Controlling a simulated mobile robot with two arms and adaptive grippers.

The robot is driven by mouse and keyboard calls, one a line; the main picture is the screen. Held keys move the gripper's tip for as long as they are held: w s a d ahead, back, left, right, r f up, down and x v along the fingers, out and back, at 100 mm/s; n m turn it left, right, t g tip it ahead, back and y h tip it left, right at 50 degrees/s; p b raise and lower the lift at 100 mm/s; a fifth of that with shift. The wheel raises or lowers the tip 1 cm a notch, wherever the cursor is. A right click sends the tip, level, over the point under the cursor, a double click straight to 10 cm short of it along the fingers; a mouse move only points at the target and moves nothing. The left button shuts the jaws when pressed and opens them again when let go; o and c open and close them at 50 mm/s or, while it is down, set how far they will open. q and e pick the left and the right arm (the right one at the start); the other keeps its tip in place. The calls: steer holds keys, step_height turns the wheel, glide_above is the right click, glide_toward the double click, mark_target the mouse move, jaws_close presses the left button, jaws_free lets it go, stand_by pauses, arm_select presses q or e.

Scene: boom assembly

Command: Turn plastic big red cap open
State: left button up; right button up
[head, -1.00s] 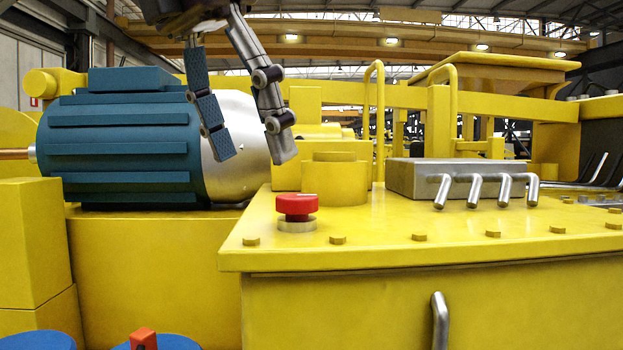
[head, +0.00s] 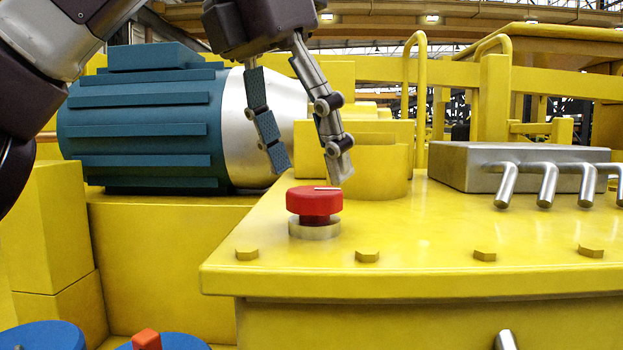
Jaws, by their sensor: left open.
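The big red cap (head: 314,202) sits on a short pale metal collar (head: 314,229) near the left front corner of the yellow box top. A light line marks the cap's upper face. My left gripper (head: 309,174) points down just above the cap, with its two fingers apart and nothing between them. One finger is over the cap's left edge and the other over its right side. They look close to the cap; whether they touch it I cannot tell. My right gripper is not in view.
A blue ribbed motor (head: 145,130) with a silver end lies behind on the left. A grey block (head: 515,165) with several bent metal handles stands on the right. Yellow bolt heads line the box top's (head: 430,235) front edge. Blue discs and a small red block (head: 146,340) are at bottom left.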

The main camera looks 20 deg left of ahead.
mark_target(315, 205)
arm_select(q)
steer(key=shift+x, duration=1.05)
steer(key=shift+f, duration=0.25)
steer(key=shift+d+f, duration=0.1)
steer(key=shift+f, duration=0.1)
steer(key=c, duration=1.2)
steer(key=shift+o, duration=0.2)
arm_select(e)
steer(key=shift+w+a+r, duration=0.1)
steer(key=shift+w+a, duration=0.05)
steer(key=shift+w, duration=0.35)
